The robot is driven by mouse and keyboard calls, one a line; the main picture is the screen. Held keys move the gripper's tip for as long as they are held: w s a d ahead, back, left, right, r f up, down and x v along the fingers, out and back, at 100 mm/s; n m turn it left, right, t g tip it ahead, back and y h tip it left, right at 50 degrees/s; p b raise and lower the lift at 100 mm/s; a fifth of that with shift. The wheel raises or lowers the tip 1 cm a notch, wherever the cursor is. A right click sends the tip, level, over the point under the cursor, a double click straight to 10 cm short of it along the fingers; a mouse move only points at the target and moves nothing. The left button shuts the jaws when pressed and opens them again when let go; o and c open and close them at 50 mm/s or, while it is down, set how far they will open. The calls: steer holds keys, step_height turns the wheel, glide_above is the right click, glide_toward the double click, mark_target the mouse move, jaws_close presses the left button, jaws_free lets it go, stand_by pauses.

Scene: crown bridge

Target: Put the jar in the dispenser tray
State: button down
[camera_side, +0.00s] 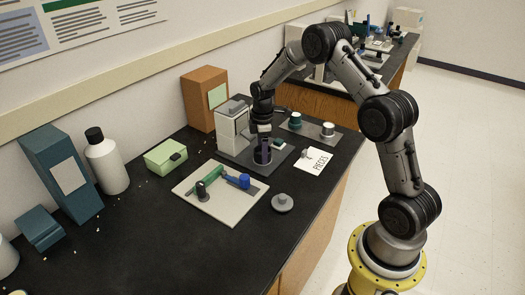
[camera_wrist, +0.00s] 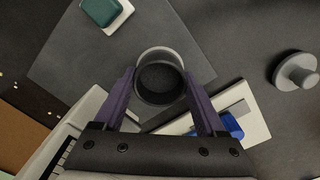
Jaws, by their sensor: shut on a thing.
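The jar (camera_wrist: 160,72) is a grey, open-topped cylinder with a dark inside, upright in the wrist view. My gripper (camera_wrist: 161,88) is shut on it, with one purple finger on each side. In the side view my gripper (camera_side: 263,148) points down at the jar (camera_side: 262,157) in front of the white dispenser (camera_side: 231,128). The jar is over the dark grey plate (camera_side: 240,152) at the dispenser's foot, which looks like the dispenser tray.
A pale tray (camera_side: 232,214) with green, blue and dark items lies in front. A grey knobbed lid (camera_side: 282,203) lies right of it. A "PIECES" card (camera_side: 314,162) and a grey plate (camera_side: 325,139) with small cups are to the right. A green box (camera_side: 165,157) stands left.

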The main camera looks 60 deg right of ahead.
jaws_free()
steer(key=shift+f, duration=0.15)
